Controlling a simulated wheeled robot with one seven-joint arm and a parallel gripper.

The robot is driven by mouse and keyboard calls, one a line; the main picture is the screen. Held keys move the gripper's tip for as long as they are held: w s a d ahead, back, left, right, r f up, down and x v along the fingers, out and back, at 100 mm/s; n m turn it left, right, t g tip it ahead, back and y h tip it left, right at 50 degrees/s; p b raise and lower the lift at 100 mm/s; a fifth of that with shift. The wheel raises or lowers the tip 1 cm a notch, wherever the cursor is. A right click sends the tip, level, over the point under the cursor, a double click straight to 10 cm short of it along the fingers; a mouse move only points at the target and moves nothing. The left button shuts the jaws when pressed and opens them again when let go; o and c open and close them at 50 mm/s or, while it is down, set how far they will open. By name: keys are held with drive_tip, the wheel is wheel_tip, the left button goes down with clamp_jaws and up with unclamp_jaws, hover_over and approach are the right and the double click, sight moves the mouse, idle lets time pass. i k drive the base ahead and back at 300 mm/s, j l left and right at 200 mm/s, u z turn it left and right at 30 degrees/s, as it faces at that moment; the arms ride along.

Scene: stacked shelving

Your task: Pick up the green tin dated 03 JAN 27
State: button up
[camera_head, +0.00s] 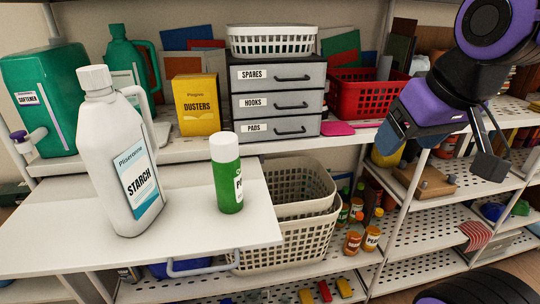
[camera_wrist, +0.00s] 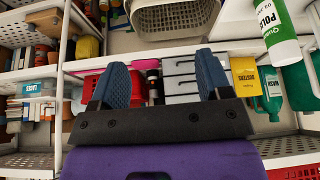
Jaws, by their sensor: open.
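A green tin (camera_head: 228,184) with a white cap stands upright on a white pull-out board (camera_head: 60,240), right of a white starch jug (camera_head: 125,170). Its label is partly turned away; no date is readable on it. In the wrist view, which looks upside down, the green tin (camera_wrist: 278,30) shows at the top right, partly cut off, with polish lettering. My gripper (camera_head: 440,152) is open and empty at the right, well apart from the tin. Its two blue fingers (camera_wrist: 163,68) stand wide apart in the wrist view.
Behind the board stand a yellow dusters box (camera_head: 197,104), a drawer unit (camera_head: 276,100) and a red basket (camera_head: 368,95). Beige baskets (camera_head: 285,240) sit below, right of the board. A shelf upright (camera_head: 410,185) stands near my gripper. The board's front right is bare.

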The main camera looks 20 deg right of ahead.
sight(225, 161)
drive_tip(key=l+u, duration=0.35)
drive_tip(key=k+l+u, duration=0.1)
drive_tip(key=l+u, duration=0.25)
drive_tip(key=k+l+u, duration=0.1)
drive_tip(key=u, duration=0.25)
drive_tip(key=l, duration=0.1)
